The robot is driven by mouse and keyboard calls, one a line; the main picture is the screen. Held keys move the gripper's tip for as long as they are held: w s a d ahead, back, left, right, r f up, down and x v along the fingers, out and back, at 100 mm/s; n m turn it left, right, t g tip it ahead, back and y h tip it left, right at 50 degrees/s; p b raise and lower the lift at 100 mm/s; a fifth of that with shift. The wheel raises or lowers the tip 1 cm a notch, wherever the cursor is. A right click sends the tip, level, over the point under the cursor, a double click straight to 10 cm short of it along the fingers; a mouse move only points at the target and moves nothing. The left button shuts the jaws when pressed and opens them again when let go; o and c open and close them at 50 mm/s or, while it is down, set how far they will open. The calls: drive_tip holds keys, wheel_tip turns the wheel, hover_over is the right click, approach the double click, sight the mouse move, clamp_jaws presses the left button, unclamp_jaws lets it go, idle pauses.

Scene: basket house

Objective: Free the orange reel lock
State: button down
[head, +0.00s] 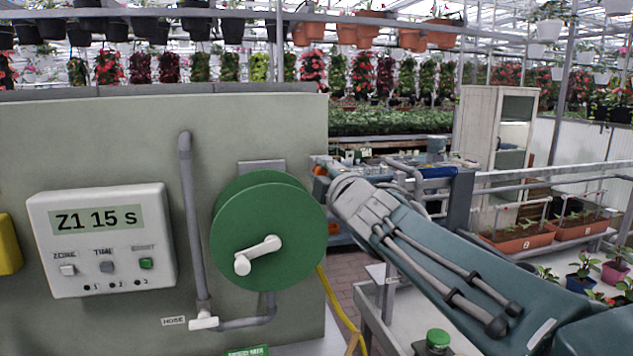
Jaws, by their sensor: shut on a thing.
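The green hose reel (240,215) hangs on a grey-green wall panel (80,130), with a white crank handle (258,255) on its face. My arm comes in from the lower right. My gripper (322,170) is at the reel's upper right edge, largely hidden by my own arm. It is shut on a small orange piece there, which I take to be the reel lock; little of it shows. Its exact position cannot be told. A yellow hose (338,310) hangs down from the reel's right side.
A white timer box (103,240) reading "Z1 15 s" is on the panel. A grey pipe (190,210) with a white valve handle (203,321) runs left of the reel. A green button (438,338) stands at the bottom. Plant troughs (515,242) stand on the right.

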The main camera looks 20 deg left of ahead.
drive_tip(key=shift+w+d+r+m+t+h, duration=0.2)
drive_tip(key=shift+w+d+m+t+h, duration=0.3)
drive_tip(key=shift+m, duration=1.5)
drive_tip(key=shift+w+d+r+m+t+h, duration=0.1)
drive_tip(key=shift+w+d+r+m, duration=0.4)
drive_tip(key=shift+m, duration=1.5)
drive_tip(key=shift+w+d+f+m+t+h, duration=0.2)
drive_tip(key=shift+d+m, duration=0.6)
drive_tip(key=shift+m, duration=1.2)
drive_tip(key=shift+r, duration=0.15)
drive_tip(key=shift+c, duration=2.2)
unclamp_jaws()
drive_tip(key=shift+r, duration=0.2)
drive_tip(key=v, duration=1.2)
drive_tip(key=shift+f, duration=0.25)
